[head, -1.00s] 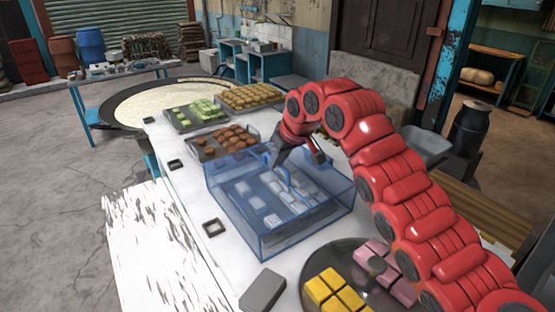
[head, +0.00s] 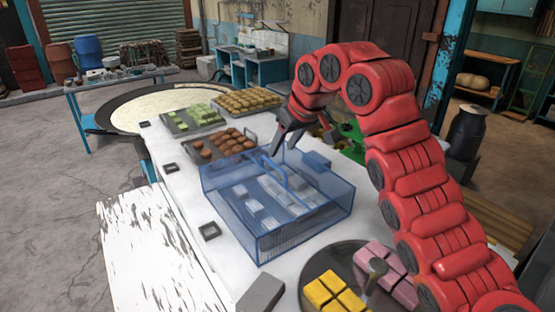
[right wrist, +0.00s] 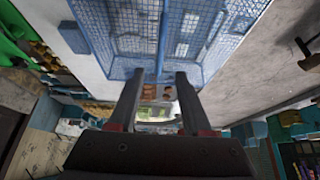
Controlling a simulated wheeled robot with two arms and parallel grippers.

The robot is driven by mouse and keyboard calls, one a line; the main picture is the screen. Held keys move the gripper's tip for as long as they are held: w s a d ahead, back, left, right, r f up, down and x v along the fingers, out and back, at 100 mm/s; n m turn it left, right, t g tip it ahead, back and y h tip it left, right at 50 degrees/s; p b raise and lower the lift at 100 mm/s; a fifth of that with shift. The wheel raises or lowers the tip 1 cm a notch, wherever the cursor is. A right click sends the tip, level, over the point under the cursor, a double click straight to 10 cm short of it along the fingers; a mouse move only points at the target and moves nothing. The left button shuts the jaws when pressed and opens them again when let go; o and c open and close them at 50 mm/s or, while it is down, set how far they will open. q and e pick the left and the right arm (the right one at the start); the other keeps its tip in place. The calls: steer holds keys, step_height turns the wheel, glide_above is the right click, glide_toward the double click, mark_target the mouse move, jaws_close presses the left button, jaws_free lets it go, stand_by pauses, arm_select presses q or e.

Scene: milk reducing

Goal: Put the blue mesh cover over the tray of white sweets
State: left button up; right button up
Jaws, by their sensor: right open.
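The blue mesh cover (head: 232,222) sits over the tray of white sweets on the white table. The white sweets (head: 253,204) show through its mesh; the tray's rim is hard to make out. My right gripper (head: 287,150) is open and empty above the far part of the cover, close to its raised blue handle. In the right wrist view the mesh cover (right wrist: 205,40) fills the top, and a blue bar (right wrist: 161,45) lies in line with the gap between my open fingers (right wrist: 158,80). Whether they touch it I cannot tell. My left gripper is out of view.
Trays of brown sweets (head: 228,143), green sweets (head: 196,117) and yellowish sweets (head: 250,100) stand behind the cover. A round dark plate (head: 318,265) with yellow and pink sweets is in front. A grey block (head: 262,292) lies at the near edge.

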steer(key=p+v, duration=0.9)
steer(key=v, duration=0.1)
steer(key=b, duration=1)
glide_toward(275, 165)
steer(key=shift+w+a+f, duration=0.15)
steer(key=shift+a+f, duration=0.05)
steer(key=shift+f, duration=0.1)
steer(key=p+x, duration=0.3)
steer(key=x, duration=0.4)
steer(key=shift+w+a, duration=0.1)
steer(key=shift+w, duration=0.2)
steer(key=shift+w+f, duration=0.2)
steer(key=shift+f, duration=0.2)
steer(key=shift+s+r, duration=0.1)
